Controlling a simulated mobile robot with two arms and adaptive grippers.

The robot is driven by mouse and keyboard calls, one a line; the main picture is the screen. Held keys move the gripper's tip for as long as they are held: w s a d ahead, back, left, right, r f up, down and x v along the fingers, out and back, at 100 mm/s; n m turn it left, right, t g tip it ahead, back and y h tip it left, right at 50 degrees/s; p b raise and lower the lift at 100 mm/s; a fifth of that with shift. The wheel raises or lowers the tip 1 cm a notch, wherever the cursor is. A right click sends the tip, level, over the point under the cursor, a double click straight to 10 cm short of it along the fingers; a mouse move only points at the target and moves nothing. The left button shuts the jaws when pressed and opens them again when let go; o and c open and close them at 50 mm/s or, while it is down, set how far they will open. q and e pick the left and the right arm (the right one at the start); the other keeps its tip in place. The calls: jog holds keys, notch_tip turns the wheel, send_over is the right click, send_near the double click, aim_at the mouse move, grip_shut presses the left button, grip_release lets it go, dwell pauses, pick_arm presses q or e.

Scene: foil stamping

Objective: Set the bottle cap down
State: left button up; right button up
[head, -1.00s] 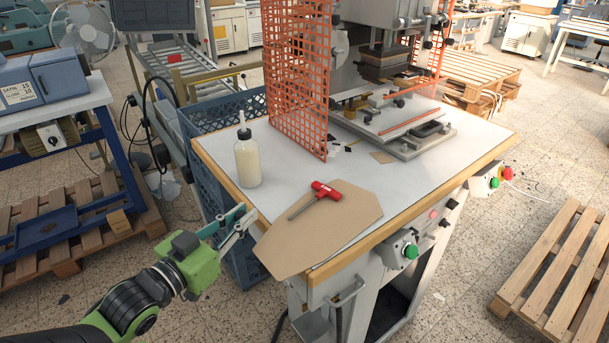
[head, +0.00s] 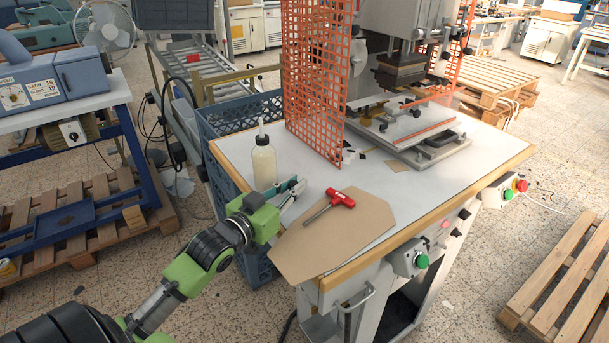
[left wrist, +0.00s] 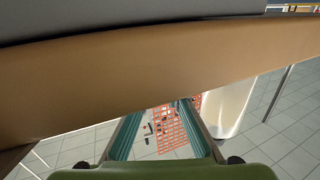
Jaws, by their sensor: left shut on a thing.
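My left gripper (head: 297,184) is over the near left part of the table, just right of the bottle and close to the brown board. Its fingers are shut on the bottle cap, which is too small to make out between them. The teal fingers also show at the bottom of the left wrist view (left wrist: 163,130). The squeeze bottle (head: 264,167) stands upright on the table, filled with cream-coloured liquid, a pale pointed nozzle on top. It shows in part in the left wrist view (left wrist: 228,108). My right gripper is not in view.
A red-handled tool (head: 341,198) lies on the brown board (head: 330,240), which overhangs the table's front edge. An orange mesh guard (head: 315,80) and the stamping press (head: 425,140) stand behind. A blue crate (head: 240,115) is left of the table (head: 460,180). The right front tabletop is clear.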

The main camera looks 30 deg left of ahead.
pick_arm(q)
jog(key=shift+w+r, duration=0.1)
jog(key=shift+w, duration=0.5)
jog(key=w, duration=0.3)
jog(key=shift+w+p, duration=0.25)
jog(key=shift+p, duration=0.45)
jog(key=shift+s+f, duration=0.1)
jog(key=shift+f, duration=0.1)
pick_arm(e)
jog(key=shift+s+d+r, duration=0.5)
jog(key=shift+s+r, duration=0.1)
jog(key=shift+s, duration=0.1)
pick_arm(q)
jog(key=o, duration=0.7)
jog(key=shift+f, duration=0.1)
jog(key=shift+c, duration=0.2)
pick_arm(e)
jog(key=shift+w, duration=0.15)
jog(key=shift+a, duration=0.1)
